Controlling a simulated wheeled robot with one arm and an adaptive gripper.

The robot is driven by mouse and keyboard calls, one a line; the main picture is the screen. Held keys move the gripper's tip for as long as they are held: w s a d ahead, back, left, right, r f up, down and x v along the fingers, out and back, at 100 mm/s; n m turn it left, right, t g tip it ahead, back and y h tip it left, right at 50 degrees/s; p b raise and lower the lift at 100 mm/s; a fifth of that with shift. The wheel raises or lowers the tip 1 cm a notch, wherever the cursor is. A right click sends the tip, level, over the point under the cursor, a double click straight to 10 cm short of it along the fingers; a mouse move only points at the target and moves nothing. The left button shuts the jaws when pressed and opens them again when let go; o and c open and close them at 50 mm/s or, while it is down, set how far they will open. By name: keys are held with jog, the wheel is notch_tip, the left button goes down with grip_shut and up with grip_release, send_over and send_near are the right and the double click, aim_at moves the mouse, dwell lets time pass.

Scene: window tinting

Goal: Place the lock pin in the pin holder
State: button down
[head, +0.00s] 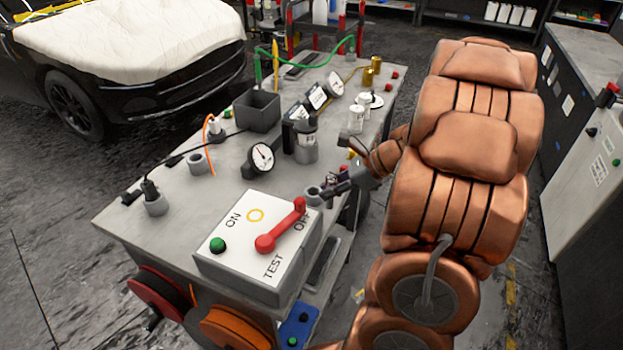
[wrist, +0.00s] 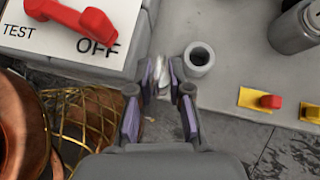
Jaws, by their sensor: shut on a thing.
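My gripper (wrist: 163,75) points at the table edge beside the ON/OFF/TEST box, with its fingers closed on a small pale, shiny piece (wrist: 161,80), which looks like the lock pin. The piece is partly hidden by the fingers and its shape is unclear. A short grey hollow cylinder (wrist: 199,58), likely the pin holder, stands on the table just right of the fingertips, its round opening facing up and apparently empty. In the head view my gripper (head: 332,190) is beside this grey cylinder (head: 313,193); the held piece cannot be made out there.
The switch box (head: 255,250) with a red lever (head: 281,225) stands close left of my gripper. A grey canister (wrist: 293,30) and yellow plates with red parts (wrist: 262,99) are to the right. Gauges (head: 261,158) and cylinders stand farther along the table.

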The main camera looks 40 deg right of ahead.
jog(key=shift+w+d+f+p, duration=0.1)
jog(key=shift+w+f+p, duration=0.55)
jog(key=shift+w, duration=0.65)
jog(key=shift+w+d+f+p, duration=0.1)
jog(key=shift+w+f+p, duration=0.3)
jog(key=shift+w+f, duration=0.65)
jog(key=shift+w+f+p, duration=0.4)
jog(key=shift+w+p, duration=0.15)
jog(key=shift+w, duration=1.05)
jog(key=shift+f, duration=0.15)
jog(key=c, duration=1.1)
grip_release()
